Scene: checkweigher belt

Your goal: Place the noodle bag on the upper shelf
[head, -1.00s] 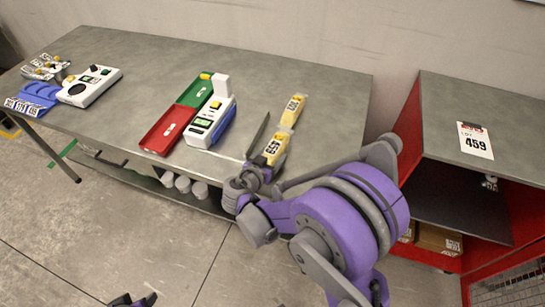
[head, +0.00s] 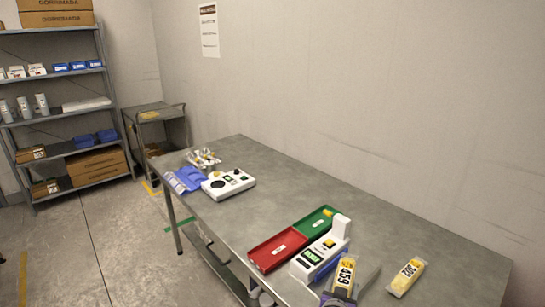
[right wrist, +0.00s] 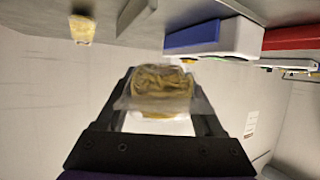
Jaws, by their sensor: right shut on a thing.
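The noodle bag (head: 345,275), yellow with a white label that seems to read 459, is at the bottom of the head view, over the near part of the table. My right gripper (head: 352,283) is shut on it; one dark finger shows to its right. In the right wrist view the clear bag of yellow noodles (right wrist: 160,88) sits between the two dark fingers of the gripper (right wrist: 160,100). A second yellow labelled bag (head: 406,278) lies apart on the table to the right. My left gripper is not in view.
A white scale (head: 318,260), a red tray (head: 278,250) and a green tray (head: 320,221) stand close left of the held bag. A white control box (head: 228,185) is farther along the grey table (head: 385,225). A grey rack (head: 65,150) with several shelves stands far left.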

